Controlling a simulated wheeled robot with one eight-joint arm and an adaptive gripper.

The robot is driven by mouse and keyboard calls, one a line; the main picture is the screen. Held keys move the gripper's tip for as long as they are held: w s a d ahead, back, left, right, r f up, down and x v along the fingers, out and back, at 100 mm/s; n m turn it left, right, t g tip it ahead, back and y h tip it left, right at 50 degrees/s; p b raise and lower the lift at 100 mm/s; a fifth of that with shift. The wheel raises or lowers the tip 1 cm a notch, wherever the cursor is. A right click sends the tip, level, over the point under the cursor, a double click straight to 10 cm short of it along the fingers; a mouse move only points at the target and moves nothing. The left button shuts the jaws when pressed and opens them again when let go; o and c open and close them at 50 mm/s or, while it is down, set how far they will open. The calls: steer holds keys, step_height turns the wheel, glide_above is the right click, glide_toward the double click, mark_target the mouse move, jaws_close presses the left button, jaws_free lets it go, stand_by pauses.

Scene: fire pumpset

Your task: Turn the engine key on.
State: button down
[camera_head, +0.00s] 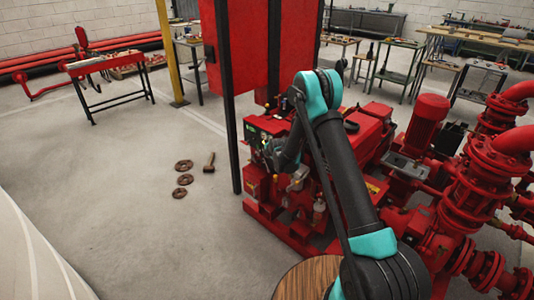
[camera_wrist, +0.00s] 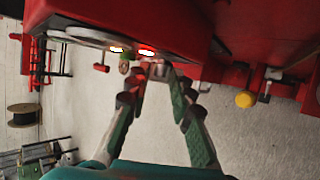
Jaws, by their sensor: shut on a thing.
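The red engine (camera_head: 350,145) stands below and behind my arm in the head view. Its control panel (camera_wrist: 190,28) is the red face at the top of the wrist view, with a lit yellow lamp (camera_wrist: 116,49) and a lit red lamp (camera_wrist: 146,52). My gripper (camera_wrist: 157,74) is at the panel's lower edge, just below the red lamp. Its fingers close at the tips on a small part, which I take for the engine key; the tips mostly hide it, and its turn angle cannot be told. In the head view my gripper (camera_head: 276,155) is at the engine's left end.
A small red handle (camera_wrist: 101,67) sits left of my fingers. A yellow cap (camera_wrist: 245,99) is to the right. A tall red cabinet (camera_head: 240,45) on dark posts stands behind the engine. Red pumps and pipes (camera_head: 480,170) fill the right.

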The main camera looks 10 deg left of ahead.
stand_by(0.3)
steer(key=c, duration=1.3)
jaws_free()
steer(key=shift+s, duration=0.1)
steer(key=v, duration=1.2)
steer(key=shift+f, duration=0.1)
